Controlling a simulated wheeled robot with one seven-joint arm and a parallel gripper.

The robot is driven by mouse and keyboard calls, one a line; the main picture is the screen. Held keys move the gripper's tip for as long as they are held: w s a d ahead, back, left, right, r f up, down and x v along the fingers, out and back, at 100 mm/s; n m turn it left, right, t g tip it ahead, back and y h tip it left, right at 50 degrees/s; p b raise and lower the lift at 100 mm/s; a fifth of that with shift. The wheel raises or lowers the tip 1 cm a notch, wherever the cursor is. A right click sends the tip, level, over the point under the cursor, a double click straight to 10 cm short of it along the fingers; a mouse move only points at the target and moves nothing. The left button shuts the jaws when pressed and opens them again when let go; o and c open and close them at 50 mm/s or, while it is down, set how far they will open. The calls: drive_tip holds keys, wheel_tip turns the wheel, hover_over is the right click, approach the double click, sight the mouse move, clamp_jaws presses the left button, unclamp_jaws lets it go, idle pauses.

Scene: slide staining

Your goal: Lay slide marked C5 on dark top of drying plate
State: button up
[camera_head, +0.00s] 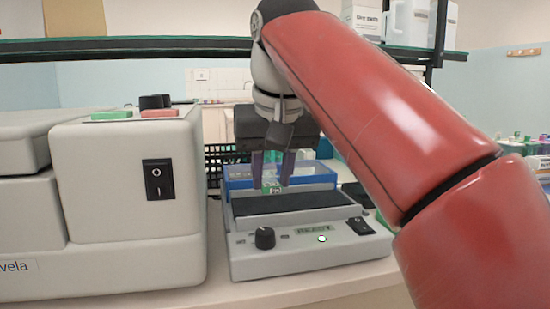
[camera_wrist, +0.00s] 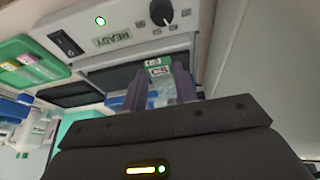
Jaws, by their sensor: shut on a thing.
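The drying plate (camera_head: 310,250) is a pale device with a black knob, a switch and a small display. Its dark top (camera_head: 318,203) is a bare black strip, with my gripper over its back left part. The display reads READY in the wrist view. I cannot tell the exact gap between slide and top.
A large pale machine (camera_head: 130,190) with a power switch stands close on the left. A blue tray (camera_head: 318,172) sits right behind the drying plate. A dark shelf edge (camera_head: 130,44) runs overhead.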

drive_tip(key=shift+w, duration=0.45)
drive_tip(key=shift+s+f, duration=0.15)
drive_tip(key=shift+f, duration=0.7)
drive_tip(key=shift+f+b, duration=0.95)
drive_tip(key=shift+f, duration=0.6)
drive_tip(key=shift+w+a+f, duration=0.15)
drive_tip(key=shift+w, duration=0.4)
drive_tip(key=shift+w+a+f, duration=0.15)
drive_tip(key=shift+w+f, duration=0.05)
drive_tip(key=shift+w, duration=0.4)
drive_tip(key=shift+w+a+f, duration=0.15)
drive_tip(key=shift+w, duration=0.4)
drive_tip(key=shift+w+a+f, duration=0.15)
drive_tip(key=shift+w+f, duration=0.15)
drive_tip(key=shift+w, duration=0.2)
clamp_jaws()
drive_tip(key=shift+f, duration=0.15)
drive_tip(key=o, duration=1)
unclamp_jaws()
drive_tip(key=shift+o, duration=0.2)
